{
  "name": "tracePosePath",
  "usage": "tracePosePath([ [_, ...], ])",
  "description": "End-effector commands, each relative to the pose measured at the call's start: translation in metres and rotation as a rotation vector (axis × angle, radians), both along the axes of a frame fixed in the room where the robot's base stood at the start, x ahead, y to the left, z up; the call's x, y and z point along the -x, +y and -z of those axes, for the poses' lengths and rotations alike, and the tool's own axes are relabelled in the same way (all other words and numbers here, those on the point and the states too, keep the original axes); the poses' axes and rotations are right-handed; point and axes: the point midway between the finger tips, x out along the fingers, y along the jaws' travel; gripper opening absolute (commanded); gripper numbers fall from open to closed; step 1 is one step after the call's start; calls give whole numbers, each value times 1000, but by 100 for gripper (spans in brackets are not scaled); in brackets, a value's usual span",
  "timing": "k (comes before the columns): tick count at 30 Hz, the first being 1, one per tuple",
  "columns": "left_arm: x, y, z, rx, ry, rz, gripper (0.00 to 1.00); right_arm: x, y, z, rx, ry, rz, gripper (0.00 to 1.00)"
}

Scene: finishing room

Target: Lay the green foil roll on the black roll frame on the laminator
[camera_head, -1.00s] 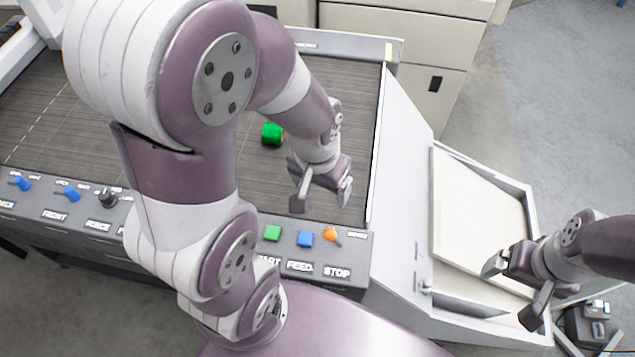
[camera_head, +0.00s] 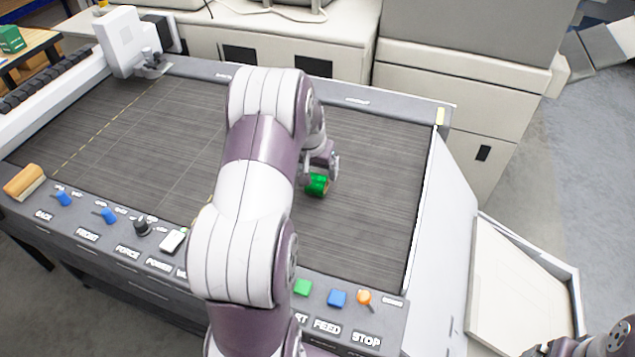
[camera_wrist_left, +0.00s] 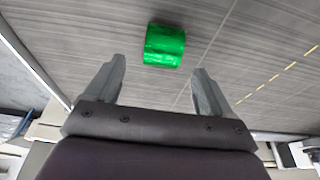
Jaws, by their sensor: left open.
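The green foil roll (camera_head: 317,186) lies on the dark striped bed, right of my left arm. In the left wrist view the roll (camera_wrist_left: 164,45) lies just beyond the fingertips, roughly centred between them. My left gripper (camera_head: 322,168) is close to the roll in the head view, partly hidden by its own wrist. In the wrist view its fingers (camera_wrist_left: 159,66) are spread and empty. Only a bit of my right gripper (camera_head: 545,349) shows at the bottom right edge, and its jaws cannot be made out. I cannot pick out the black roll frame with certainty.
A control panel with a green button (camera_head: 303,287), blue button (camera_head: 337,298) and orange knob (camera_head: 364,297) runs along the front. A white carriage (camera_head: 124,40) stands at the back left. A wood-topped block (camera_head: 24,182) sits front left. The bed right of the roll is clear.

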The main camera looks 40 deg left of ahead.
Motion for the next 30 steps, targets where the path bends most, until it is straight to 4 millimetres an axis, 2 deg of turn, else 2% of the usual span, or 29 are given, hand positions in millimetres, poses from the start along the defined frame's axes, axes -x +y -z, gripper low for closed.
tracePosePath([
  [5, -5, 2, 19, 2, 2, 0, 83, 0, 0, -9, 0, 0, 0, 92],
  [8, -8, 4, 37, 2, 2, -1, 83, 0, 0, -19, 0, 0, 0, 92],
  [12, -14, 6, 59, 0, 1, 0, 83, 0, 0, -22, 0, 0, 0, 92],
  [19, -15, 6, 64, -1, -2, 0, 83, 0, 0, -21, 0, 0, 0, 92],
  [20, -15, 6, 64, -1, -2, 0, 80, 0, 0, -21, 0, 0, 0, 92],
  [25, -15, 6, 63, -1, -2, 0, 25, 0, 0, -21, 0, 0, 0, 92],
  [26, -15, 6, 63, -1, -2, 0, 25, 0, 0, -21, 0, 0, 0, 92],
  [27, -15, 6, 63, -2, -2, 0, 19, 0, 0, -21, 0, 0, 0, 92],
  [30, -15, 6, 63, -2, -2, 0, 19, 0, 0, -21, 0, 0, 0, 92],
])
